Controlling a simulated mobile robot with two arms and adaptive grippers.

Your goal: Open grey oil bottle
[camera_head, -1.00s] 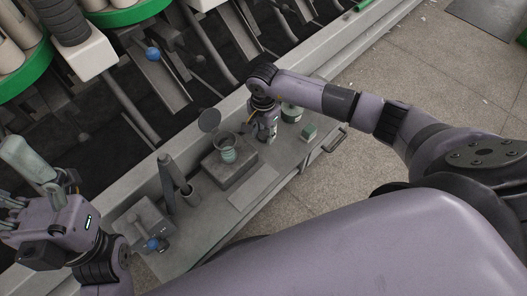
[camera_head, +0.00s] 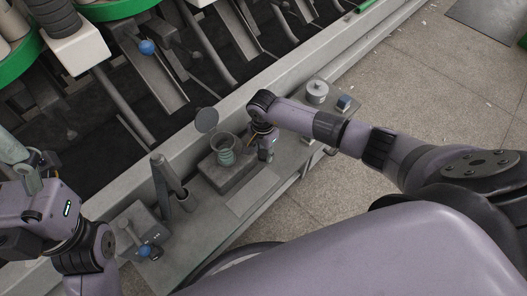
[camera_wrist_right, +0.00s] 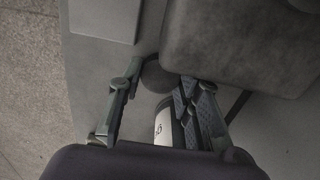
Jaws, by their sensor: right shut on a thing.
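My right gripper (camera_head: 267,150) is low over the grey bench, just right of the block with the cup. In the right wrist view its fingers (camera_wrist_right: 155,105) are closed around a dark grey bottle with a white label (camera_wrist_right: 164,127), which I take as the grey oil bottle. A round dark grey end (camera_wrist_right: 157,76) shows beyond the label, between the fingers. In the head view the gripper hides most of the bottle. My left gripper (camera_head: 17,165) is at the left edge, partly cut off, and its fingers are unclear.
The bench (camera_head: 222,228) holds a block (camera_head: 228,175) with a greenish cup (camera_head: 225,150), a round disc (camera_head: 206,119), a dark upright tube (camera_head: 187,201) and a blue-knobbed device (camera_head: 145,250). A pale canister (camera_head: 317,91) and small blue box (camera_head: 344,103) stand at the far right end.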

